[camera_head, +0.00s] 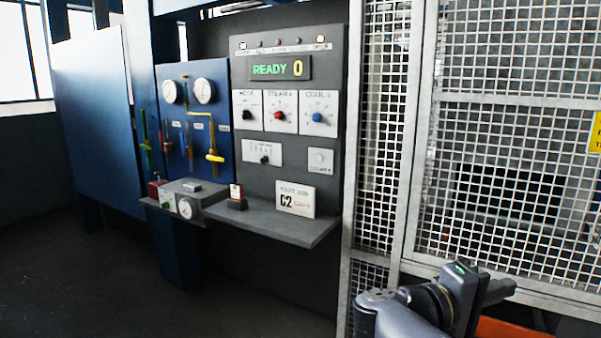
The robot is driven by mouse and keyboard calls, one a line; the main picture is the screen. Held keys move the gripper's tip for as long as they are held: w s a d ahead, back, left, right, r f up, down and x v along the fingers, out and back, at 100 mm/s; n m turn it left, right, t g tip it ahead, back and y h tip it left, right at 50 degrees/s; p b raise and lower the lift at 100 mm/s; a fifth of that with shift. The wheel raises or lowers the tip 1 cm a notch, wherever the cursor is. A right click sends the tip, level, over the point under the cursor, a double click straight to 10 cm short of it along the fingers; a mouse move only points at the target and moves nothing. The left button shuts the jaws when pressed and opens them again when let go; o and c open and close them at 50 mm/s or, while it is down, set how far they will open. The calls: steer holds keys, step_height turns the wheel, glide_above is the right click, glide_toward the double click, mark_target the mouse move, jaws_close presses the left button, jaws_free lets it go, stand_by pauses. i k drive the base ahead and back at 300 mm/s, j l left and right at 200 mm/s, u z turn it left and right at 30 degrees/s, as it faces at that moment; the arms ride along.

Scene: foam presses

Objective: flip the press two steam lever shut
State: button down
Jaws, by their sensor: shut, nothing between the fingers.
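A blue valve panel (192,120) carries two round gauges and several valves with levers. One valve has a green upright handle (146,140), beside dark, thin upright ones (166,138). A yellow pipe runs down to a yellow valve (213,155) with its handle near the panel's right side. The labels are too small to read, so I cannot tell which lever is press two's steam lever. My gripper (498,290) is at the lower right, in front of the mesh guard, shut and empty. It is far from the valves and touches none of them.
A grey control panel (240,168) shows "READY 0" above knobs. A grey shelf (300,230) with a "C2" sign (295,199) juts out below it. A wire mesh guard (520,130) fills the right side. The floor (110,285) at lower left is clear.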

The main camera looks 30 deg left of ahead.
mark_target(163, 148)
steer(key=i+j, duration=0.1)
steer(key=j, duration=1.35)
steer(key=i+j, duration=0.15)
steer(key=j, duration=0.55)
steer(key=i+j, duration=0.1)
steer(key=j, duration=1.35)
steer(key=i+j, duration=0.15)
steer(key=j, duration=0.6)
steer(key=i+j, duration=0.15)
steer(key=j, duration=0.45)
steer(key=i+j, duration=0.15)
steer(key=j, duration=0.45)
steer(key=i+j, duration=0.15)
steer(key=j, duration=0.45)
steer(key=i+j, duration=0.1)
steer(key=j, duration=0.45)
steer(key=i+j, duration=0.15)
steer(key=j, duration=0.45)
steer(key=i+j, duration=0.15)
steer(key=j, duration=0.45)
steer(key=i+j, duration=0.15)
steer(key=j, duration=0.45)
steer(key=i+j, duration=0.15)
steer(key=j, duration=0.45)
